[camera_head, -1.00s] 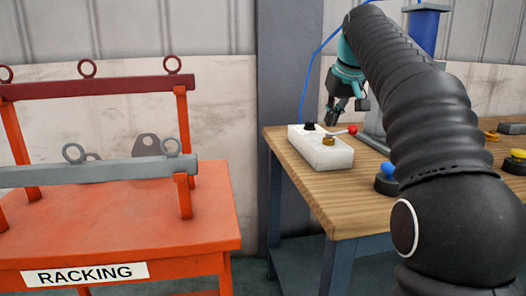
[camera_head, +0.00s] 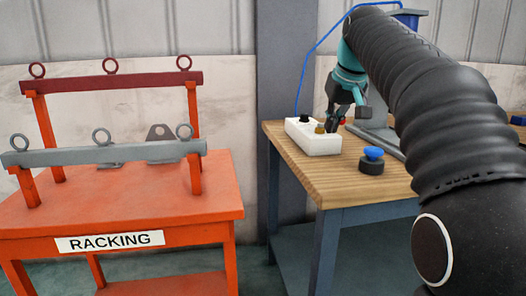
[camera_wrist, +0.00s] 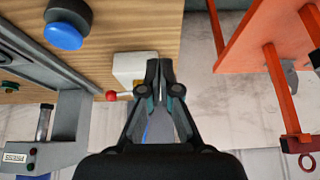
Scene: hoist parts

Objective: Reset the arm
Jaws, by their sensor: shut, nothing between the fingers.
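My gripper (camera_head: 336,120) is at the far end of my black-sleeved arm, over the wooden workbench (camera_head: 305,180). Its fingers are shut together with nothing between them, as the wrist view (camera_wrist: 160,68) also shows. In the head view the fingertips are close to the right end of a white control box (camera_head: 318,144); I cannot tell whether they touch it. In the wrist view the white box (camera_wrist: 130,66) is just left of the fingertips.
A blue button on a black base (camera_head: 371,162) stands on the bench, right of the box. An orange racking table (camera_head: 205,195) at left carries a red beam (camera_head: 130,80) and a grey beam (camera_head: 70,157), both with rings. A floor gap separates the tables.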

